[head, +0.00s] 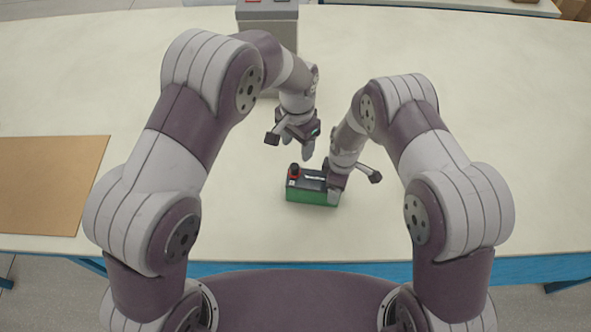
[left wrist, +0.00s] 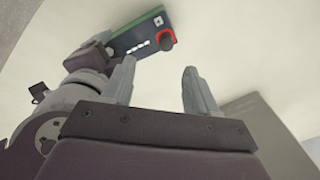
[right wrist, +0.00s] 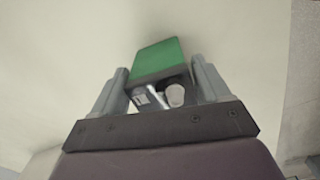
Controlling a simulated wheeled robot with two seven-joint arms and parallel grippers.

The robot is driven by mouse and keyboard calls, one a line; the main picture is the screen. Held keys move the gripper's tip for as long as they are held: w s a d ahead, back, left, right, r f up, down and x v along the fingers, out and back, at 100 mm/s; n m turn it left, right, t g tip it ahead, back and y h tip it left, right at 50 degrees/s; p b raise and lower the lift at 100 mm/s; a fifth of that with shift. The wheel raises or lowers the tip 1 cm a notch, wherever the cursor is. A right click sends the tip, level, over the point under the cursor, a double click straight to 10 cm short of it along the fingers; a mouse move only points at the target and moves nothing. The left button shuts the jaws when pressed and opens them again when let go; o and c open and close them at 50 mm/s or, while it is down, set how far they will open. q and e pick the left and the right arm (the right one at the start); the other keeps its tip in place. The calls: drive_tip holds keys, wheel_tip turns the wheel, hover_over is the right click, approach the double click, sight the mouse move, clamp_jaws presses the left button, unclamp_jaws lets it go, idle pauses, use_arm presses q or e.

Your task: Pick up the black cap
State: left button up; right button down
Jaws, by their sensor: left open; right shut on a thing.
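The black cap (head: 295,167) sits on a red ring at the left end of a green battery with a dark top (head: 311,197). In the left wrist view the cap (left wrist: 167,41) stands at the near end of the battery, beyond my fingertips. My left gripper (head: 308,152) is open and empty, just behind and above the cap, not touching it. My right gripper (head: 333,190) is shut on the right end of the battery. In the right wrist view the battery's green side (right wrist: 158,57) is between the fingers, with a pale round terminal (right wrist: 175,95) near the palm.
The battery stands on a pale table (head: 480,120) near its front edge. A grey box (head: 268,30) stands at the back, behind my left arm. A brown board (head: 50,185) lies at the left. The table to the right is clear.

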sight(295, 169)
use_arm(q)
drive_tip(key=f, duration=1)
drive_tip(key=shift+a+f, duration=0.2)
drive_tip(key=shift+a, duration=0.05)
clamp_jaws()
